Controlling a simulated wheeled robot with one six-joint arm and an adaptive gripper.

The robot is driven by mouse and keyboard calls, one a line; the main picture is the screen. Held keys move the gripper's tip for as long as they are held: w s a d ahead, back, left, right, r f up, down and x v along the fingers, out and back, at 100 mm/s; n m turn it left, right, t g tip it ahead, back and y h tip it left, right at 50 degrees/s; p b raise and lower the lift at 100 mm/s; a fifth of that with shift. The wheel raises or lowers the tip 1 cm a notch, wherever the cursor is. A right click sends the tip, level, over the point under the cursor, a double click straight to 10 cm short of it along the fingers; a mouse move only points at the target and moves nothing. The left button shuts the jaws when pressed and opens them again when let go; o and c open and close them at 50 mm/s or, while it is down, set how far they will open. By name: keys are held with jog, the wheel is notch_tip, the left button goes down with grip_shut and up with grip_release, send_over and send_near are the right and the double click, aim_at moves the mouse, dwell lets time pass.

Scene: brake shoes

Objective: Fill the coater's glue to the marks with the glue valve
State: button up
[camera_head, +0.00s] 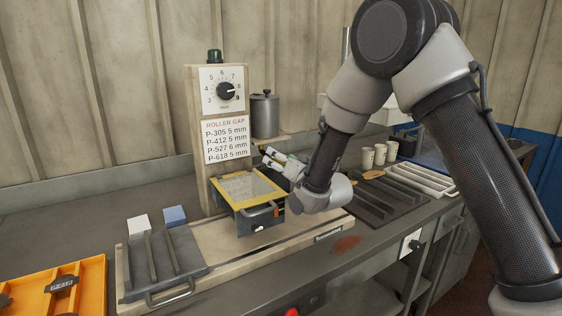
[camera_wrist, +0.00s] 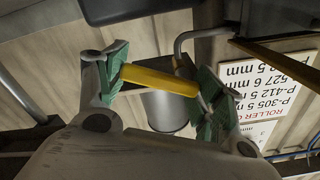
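The coater (camera_head: 263,218) is a dark box with a yellow-framed top and a front handle, on the wooden bench plate. The glue pot (camera_head: 265,117), a grey metal can with a lid, stands behind it on a shelf; its body shows in the wrist view (camera_wrist: 166,112). My gripper (camera_head: 272,160) is above the coater's back right, below the pot. In the wrist view my gripper's (camera_wrist: 160,86) green-padded fingers are wide apart. A yellow bar (camera_wrist: 158,80), possibly the valve lever, spans the gap between them. I cannot tell whether the pads press on it. The glue level and marks cannot be made out.
A post carries a dial (camera_head: 223,91) and a roller gap sheet (camera_head: 226,139). A tray of grey bars (camera_head: 162,262) and an orange tray (camera_head: 88,268) lie left. White cups (camera_head: 368,158) and a dark rack (camera_head: 385,195) stand right. A thin pipe (camera_wrist: 200,35) passes near my fingers.

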jog(key=n, duration=0.2)
jog(key=r+n, duration=0.1)
jog(key=n, duration=0.2)
jog(key=shift+r+n, duration=0.15)
jog(key=shift+n, duration=0.15)
jog(key=o, duration=1)
jog(key=v, duration=1.2)
jog(key=shift+d, duration=0.1)
